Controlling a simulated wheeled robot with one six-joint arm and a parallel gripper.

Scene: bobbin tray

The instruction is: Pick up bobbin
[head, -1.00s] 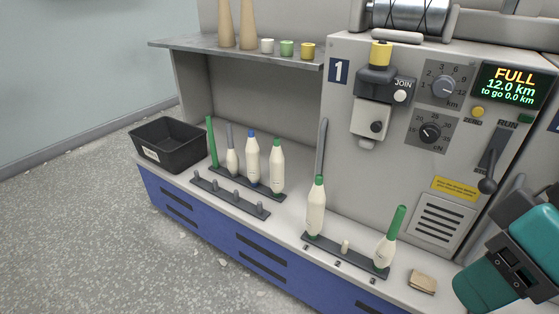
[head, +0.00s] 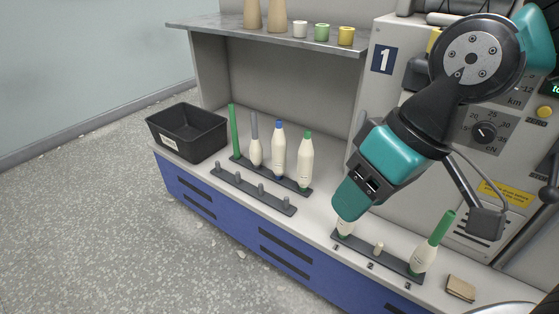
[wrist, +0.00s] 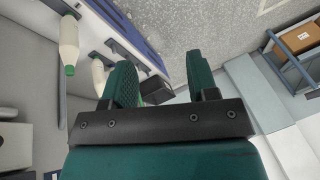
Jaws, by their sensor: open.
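My gripper (head: 352,203) hangs above the numbered right-hand rack (head: 400,267) in the head view. In the wrist view the gripper (wrist: 160,78) has its two green fingers apart, with nothing held between them. A cream bobbin (head: 345,229) at position 1 is mostly hidden behind the gripper. A cream bobbin with a long green top (head: 432,243) leans at position 3. On the back rack (head: 297,187) stand a grey-topped bobbin (head: 256,152), a blue-topped bobbin (head: 279,155) and a green-topped bobbin (head: 305,165). The wrist view shows a green-topped bobbin (wrist: 69,42) left of the fingers.
A black bin (head: 187,133) stands at the bench's left end. A front rack (head: 255,193) has several bare pegs. A shelf (head: 220,26) overhangs the bench, bearing cones and small spools. The machine panel (head: 384,60) rises behind my arm. A tan pad (head: 461,287) lies at right.

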